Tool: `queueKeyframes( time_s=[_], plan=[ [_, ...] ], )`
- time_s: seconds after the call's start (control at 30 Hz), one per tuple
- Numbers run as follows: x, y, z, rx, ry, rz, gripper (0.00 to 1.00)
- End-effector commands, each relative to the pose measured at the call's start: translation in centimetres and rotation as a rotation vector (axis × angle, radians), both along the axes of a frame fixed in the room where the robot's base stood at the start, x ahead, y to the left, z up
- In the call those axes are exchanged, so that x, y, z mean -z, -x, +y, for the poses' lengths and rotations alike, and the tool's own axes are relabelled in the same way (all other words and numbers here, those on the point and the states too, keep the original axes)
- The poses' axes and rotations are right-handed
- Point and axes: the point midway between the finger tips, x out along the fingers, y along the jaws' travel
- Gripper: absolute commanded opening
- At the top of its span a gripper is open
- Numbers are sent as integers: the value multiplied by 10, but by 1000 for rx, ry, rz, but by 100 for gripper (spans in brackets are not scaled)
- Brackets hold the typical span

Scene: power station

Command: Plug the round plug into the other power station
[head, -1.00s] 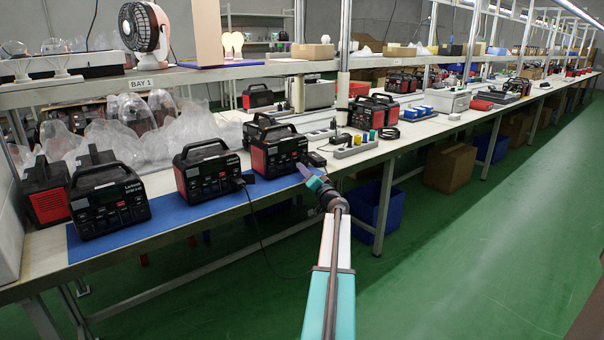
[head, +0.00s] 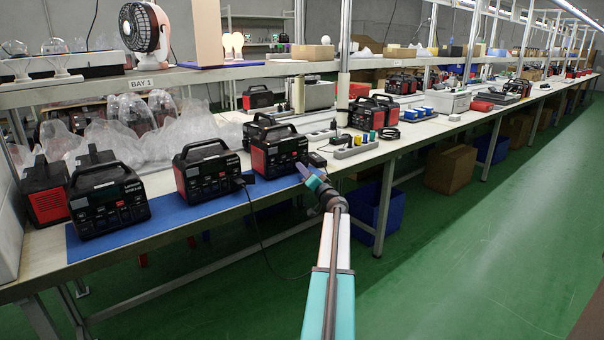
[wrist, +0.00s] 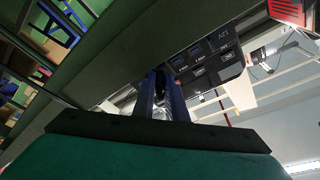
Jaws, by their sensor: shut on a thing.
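Three black-and-red power stations stand along the blue mat: a left one (head: 108,198), a middle one (head: 206,172) and a right one (head: 278,152). A black plug (head: 242,181) sits at the middle station's lower right front, with a cable hanging from it. My gripper (head: 303,171) is at the table's front edge, just in front of and below the right station. In the wrist view my gripper (wrist: 161,84) is shut on a small dark thing, apparently the round plug, mostly hidden between the fingers. A station's front panel (wrist: 205,62) with ports and a "12V" label is close beyond the fingertips.
The black cable (head: 262,240) hangs below the table edge toward the floor. A grey power strip (head: 356,149) and small black adapter (head: 317,159) lie right of the right station. Plastic-wrapped items (head: 150,140) stand behind. The aisle floor (head: 470,260) is clear.

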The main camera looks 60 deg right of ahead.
Motion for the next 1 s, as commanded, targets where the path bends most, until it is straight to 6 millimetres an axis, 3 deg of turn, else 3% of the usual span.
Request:
queueKeyframes(
  time_s=[1.0],
  plan=[
    [0,-7,-1,-1,1,1,0]
  ],
)
